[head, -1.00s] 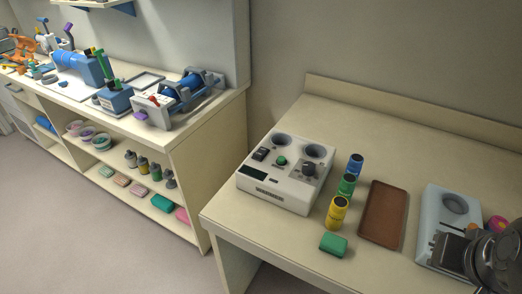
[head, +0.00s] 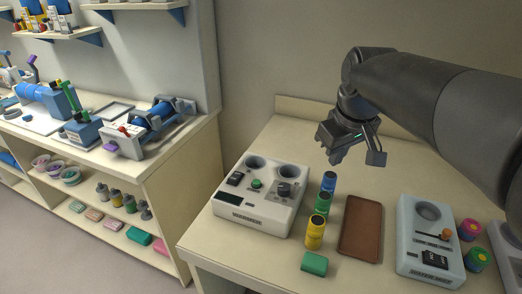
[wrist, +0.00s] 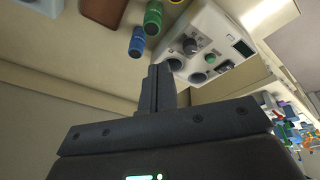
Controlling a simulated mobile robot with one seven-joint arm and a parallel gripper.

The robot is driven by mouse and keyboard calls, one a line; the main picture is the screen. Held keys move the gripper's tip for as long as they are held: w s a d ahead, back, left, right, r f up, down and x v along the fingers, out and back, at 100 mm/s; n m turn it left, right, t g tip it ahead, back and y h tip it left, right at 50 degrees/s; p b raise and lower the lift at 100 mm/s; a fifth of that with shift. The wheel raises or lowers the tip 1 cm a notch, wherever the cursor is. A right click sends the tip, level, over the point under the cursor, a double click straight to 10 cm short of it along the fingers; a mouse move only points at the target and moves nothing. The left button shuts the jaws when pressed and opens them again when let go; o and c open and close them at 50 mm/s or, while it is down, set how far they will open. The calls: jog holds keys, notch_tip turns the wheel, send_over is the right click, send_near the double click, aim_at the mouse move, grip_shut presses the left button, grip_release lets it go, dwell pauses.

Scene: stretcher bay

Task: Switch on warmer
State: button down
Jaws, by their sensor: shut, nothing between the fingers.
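A white two-well unit (head: 262,205) stands on the near table, perhaps the warmer; its front label is too small to read. It has a black rocker switch (head: 235,178), a green button (head: 256,184), a black knob (head: 284,190) and a dark display. It also shows in the wrist view (wrist: 208,30). A pale one-well unit (head: 412,262) stands at right, with an orange-tipped lever (head: 445,233) and a black switch (head: 434,258). My gripper (head: 336,158) is shut and empty, raised above the back of the table, apart from both units. Its closed fingers show in the wrist view (wrist: 157,88).
Blue (head: 329,181), green (head: 322,203) and yellow (head: 315,232) jars stand right of the two-well unit. A green block (head: 314,263) and brown tray (head: 361,228) lie nearby. Pink-topped jars (head: 470,230) stand at far right. A crowded shelved bench (head: 165,165) stands left.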

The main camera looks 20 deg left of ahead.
jog(key=w+a+n+g, duration=0.2)
jog(key=w+a+n, duration=0.2)
jog(key=a, duration=0.7)
jog(key=n+g+y, duration=0.2)
jog(key=n, duration=0.3)
send_over(232, 179)
jog(key=w+d, duration=0.2)
jog(key=d, duration=0.2)
notch_tip(232, 179, down, 4)
jog(key=shift+s+a+r, duration=0.15)
jog(key=shift+a+r, duration=0.05)
jog(key=shift+m, duration=0.3)
jog(key=x, duration=0.8)
jog(key=d+x, duration=0.1)
jog(key=x, duration=0.3)
jog(key=shift+s+a+f, duration=0.1)
jog(key=shift+a+f, duration=0.05)
jog(key=shift+f, duration=0.4)
jog(key=shift+s+f, duration=0.1)
jog(key=shift+f, duration=0.45)
